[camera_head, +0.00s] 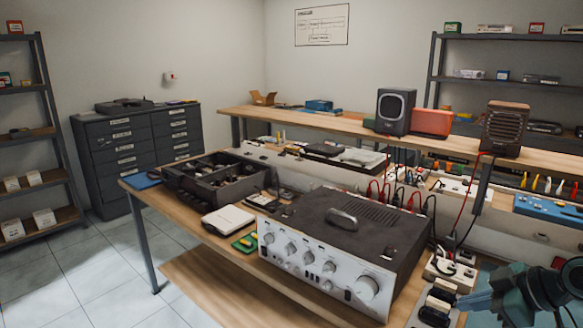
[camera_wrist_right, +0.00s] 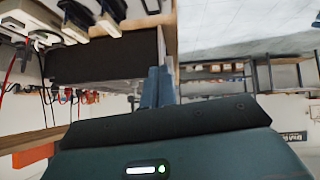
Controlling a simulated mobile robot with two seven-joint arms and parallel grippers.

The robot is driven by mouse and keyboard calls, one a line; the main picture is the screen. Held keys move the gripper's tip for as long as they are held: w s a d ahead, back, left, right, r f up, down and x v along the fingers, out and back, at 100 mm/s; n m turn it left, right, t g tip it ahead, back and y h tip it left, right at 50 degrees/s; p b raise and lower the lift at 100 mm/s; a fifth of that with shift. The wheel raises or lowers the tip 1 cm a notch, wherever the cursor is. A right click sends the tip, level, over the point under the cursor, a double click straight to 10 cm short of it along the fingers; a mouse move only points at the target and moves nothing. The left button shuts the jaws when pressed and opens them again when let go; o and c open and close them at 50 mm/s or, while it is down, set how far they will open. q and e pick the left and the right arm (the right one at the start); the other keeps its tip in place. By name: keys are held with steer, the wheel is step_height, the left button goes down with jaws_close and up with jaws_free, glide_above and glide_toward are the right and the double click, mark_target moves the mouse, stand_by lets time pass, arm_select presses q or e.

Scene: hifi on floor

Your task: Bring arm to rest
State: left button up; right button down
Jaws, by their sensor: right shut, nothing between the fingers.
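My right gripper (camera_head: 474,300) is at the lower right of the head view, low beside the power strip at the right end of the workbench. Its blue-grey fingers are together, with nothing between them. In the wrist view the closed fingers (camera_wrist_right: 157,88) stand in front of the dark side of the hi-fi amplifier (camera_wrist_right: 105,60). In the head view the silver-fronted amplifier (camera_head: 345,240) sits on the bench to the left of this gripper, apart from it. My left gripper is not in view.
A power strip with plugs (camera_head: 440,300) lies close to my right gripper. A dark parts tray (camera_head: 215,182) and a white device (camera_head: 228,219) are on the bench (camera_head: 185,210). Speakers (camera_head: 395,112) stand on the raised shelf. Tiled floor (camera_head: 105,265) is open at left.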

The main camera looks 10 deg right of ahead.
steer(key=s+a+f+m+h, duration=0.1)
steer(key=s+a+f, duration=0.15)
steer(key=f, duration=0.45)
steer(key=s+a+f+m, duration=0.2)
steer(key=a+f, duration=0.2)
steer(key=f, duration=0.2)
steer(key=s+a+f+m+h, duration=0.1)
steer(key=s+a+f, duration=0.15)
steer(key=f, duration=0.45)
steer(key=s+a+f+m+t, duration=0.1)
steer(key=s+a, duration=0.3)
steer(key=a, duration=1.6)
steer(key=shift+t+y+p, duration=0.4)
steer(key=shift+t+p, duration=0.05)
steer(key=shift+t, duration=0.45)
steer(key=shift+s+d+f, duration=0.1)
steer(key=shift+s+f, duration=0.05)
